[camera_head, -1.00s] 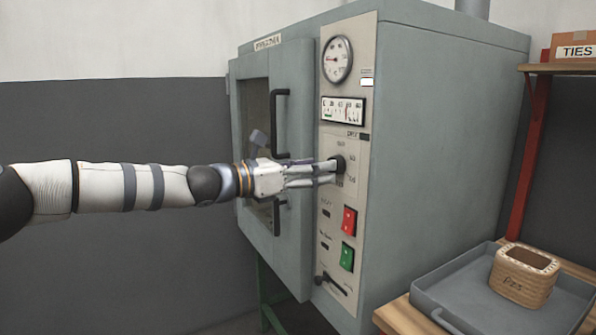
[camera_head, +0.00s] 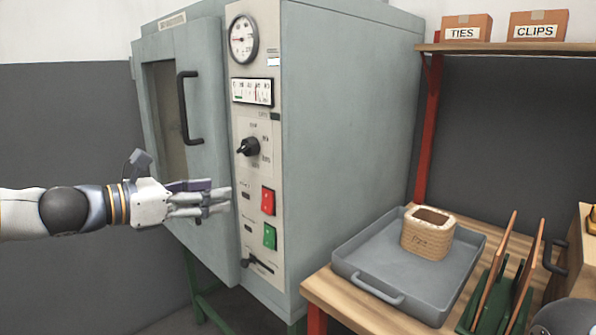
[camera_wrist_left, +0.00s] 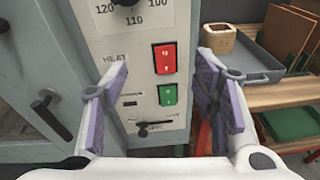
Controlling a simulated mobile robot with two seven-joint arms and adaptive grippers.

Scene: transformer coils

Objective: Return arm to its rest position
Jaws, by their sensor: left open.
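My left gripper (camera_head: 228,199) comes in from the left in the head view, in front of the grey oven's control panel (camera_head: 254,205). It is open and empty, with its fingers spread apart in the left wrist view (camera_wrist_left: 165,98). It appears clear of the black dial (camera_head: 248,147), which sits above the fingertips. A red switch (camera_head: 268,201) and a green switch (camera_head: 270,237) are on the panel just right of the fingers. My right gripper is not in view.
The grey oven (camera_head: 345,130) has its door (camera_head: 190,140) shut or nearly so. A workbench (camera_head: 340,308) at right holds a grey tray (camera_head: 375,293) with a woven-looking coil (camera_head: 427,235). Boards stand in a green rack (camera_head: 495,300). A shelf (camera_head: 520,47) holds boxes.

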